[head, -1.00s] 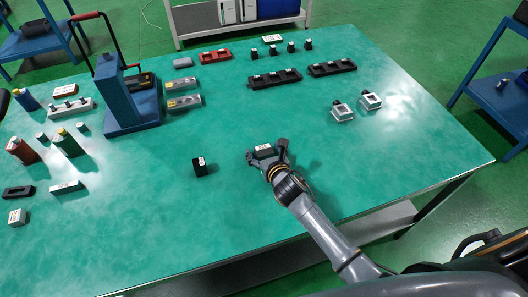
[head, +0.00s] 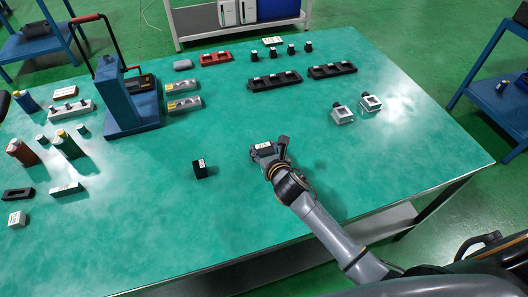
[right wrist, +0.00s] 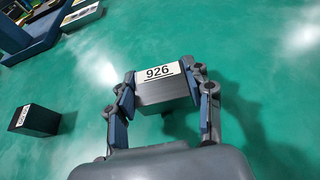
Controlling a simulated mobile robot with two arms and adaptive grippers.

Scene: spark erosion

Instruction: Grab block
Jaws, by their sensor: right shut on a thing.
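A grey block with a white label reading 926 (right wrist: 162,90) is between the fingers of my right gripper (right wrist: 160,92) in the right wrist view. In the head view the right gripper (head: 268,150) is shut on this block, over the middle of the green table. I cannot tell whether the block touches the table. A second dark block with a white label (head: 200,169) stands on the table to the left of the gripper; it also shows at the left in the right wrist view (right wrist: 34,120). My left gripper is not in view.
A blue press (head: 125,95) stands at the left of the green table (head: 250,215). Black trays (head: 275,81) lie at the back, and two clear-and-white fixtures (head: 342,113) stand at the right. Bottles and small parts crowd the left end. The front middle is clear.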

